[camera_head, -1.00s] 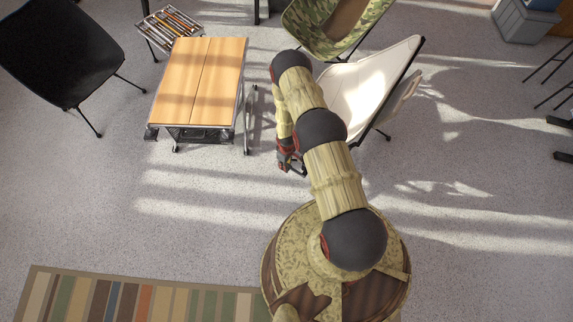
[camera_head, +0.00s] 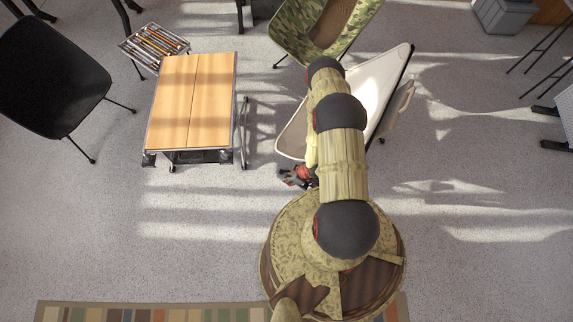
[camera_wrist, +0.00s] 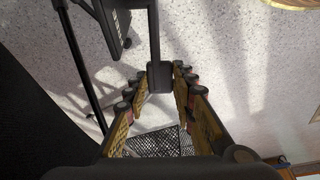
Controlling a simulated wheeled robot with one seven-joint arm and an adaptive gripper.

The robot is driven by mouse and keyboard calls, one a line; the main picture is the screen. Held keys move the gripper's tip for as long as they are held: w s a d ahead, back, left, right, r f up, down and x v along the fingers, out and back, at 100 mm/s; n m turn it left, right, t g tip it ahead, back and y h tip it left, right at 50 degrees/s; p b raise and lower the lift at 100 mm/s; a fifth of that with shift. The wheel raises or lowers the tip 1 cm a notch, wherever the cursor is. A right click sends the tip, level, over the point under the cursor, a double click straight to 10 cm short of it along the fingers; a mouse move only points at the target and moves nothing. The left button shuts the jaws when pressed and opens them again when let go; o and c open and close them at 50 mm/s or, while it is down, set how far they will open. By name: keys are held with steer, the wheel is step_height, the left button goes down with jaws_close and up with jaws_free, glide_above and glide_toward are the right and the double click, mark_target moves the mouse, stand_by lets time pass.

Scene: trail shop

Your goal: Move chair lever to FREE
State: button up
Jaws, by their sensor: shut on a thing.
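A pale chair (camera_head: 385,75) with a dark edge stands right of the wooden table in the head view, partly behind my arm. My gripper (camera_head: 296,177) is low beside the chair's near left edge. In the wrist view, a black lever (camera_wrist: 154,35) comes down from the top and ends in a block. My gripper (camera_wrist: 160,86) is shut on the lever's end, with a finger on either side.
A slatted wooden table (camera_head: 193,100) stands to the left, with a black chair (camera_head: 48,80) beyond it. A camouflage chair (camera_head: 322,28) is behind the pale chair. A striped rug (camera_head: 150,312) lies at the bottom. Floor between table and rug is clear.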

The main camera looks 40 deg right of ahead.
steer(key=shift+s+d+r+t+y, duration=0.15)
steer(key=shift+r+t+y, duration=0.15)
steer(key=shift+r+t, duration=0.15)
steer(key=o, duration=0.9)
steer(key=shift+f, duration=0.1)
steer(key=shift+v, duration=3.75)
steer(key=shift+s, duration=0.1)
steer(key=shift+c, duration=0.3)
